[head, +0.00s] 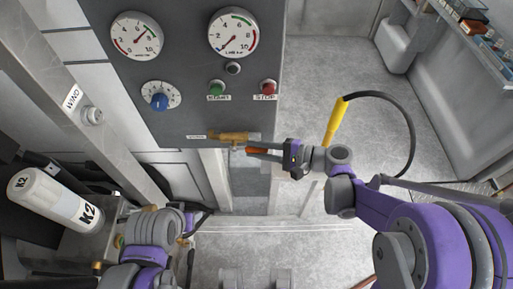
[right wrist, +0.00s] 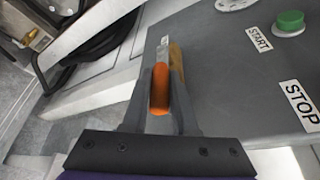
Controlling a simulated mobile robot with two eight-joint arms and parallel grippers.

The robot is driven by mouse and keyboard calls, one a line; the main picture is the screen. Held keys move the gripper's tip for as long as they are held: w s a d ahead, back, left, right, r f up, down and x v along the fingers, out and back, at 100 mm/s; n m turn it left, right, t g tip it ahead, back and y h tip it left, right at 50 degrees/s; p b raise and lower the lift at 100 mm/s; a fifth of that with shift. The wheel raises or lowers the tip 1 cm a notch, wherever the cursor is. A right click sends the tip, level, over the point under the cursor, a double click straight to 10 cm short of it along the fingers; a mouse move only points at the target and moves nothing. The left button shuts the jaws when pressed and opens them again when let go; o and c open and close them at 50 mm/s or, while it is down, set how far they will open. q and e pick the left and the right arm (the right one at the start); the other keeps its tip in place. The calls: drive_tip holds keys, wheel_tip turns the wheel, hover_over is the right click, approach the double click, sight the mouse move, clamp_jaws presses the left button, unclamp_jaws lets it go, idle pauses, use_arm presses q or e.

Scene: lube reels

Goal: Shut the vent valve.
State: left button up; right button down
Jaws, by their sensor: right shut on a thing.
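The vent valve (head: 232,137) is a small brass fitting at the lower edge of the grey panel in the head view. Its orange lever (head: 257,151) points right, roughly along the panel's bottom edge. My right gripper (head: 272,151) is shut on this lever. In the right wrist view the orange lever (right wrist: 160,88) lies between the two grey fingers, and the brass valve body (right wrist: 177,72) shows just beyond. My left gripper (head: 188,222) is at the lower left, away from the valve; its jaws cannot be made out.
The grey panel (head: 185,118) bears two gauges (head: 137,36), a blue knob (head: 159,101), a green START button (head: 217,87) and a red STOP button (head: 268,87). A white K2 canister (head: 52,198) is at left. A yellow-ended black hose (head: 336,120) is at right.

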sight(247, 147)
use_arm(q)
drive_tip(key=shift+r, duration=0.1)
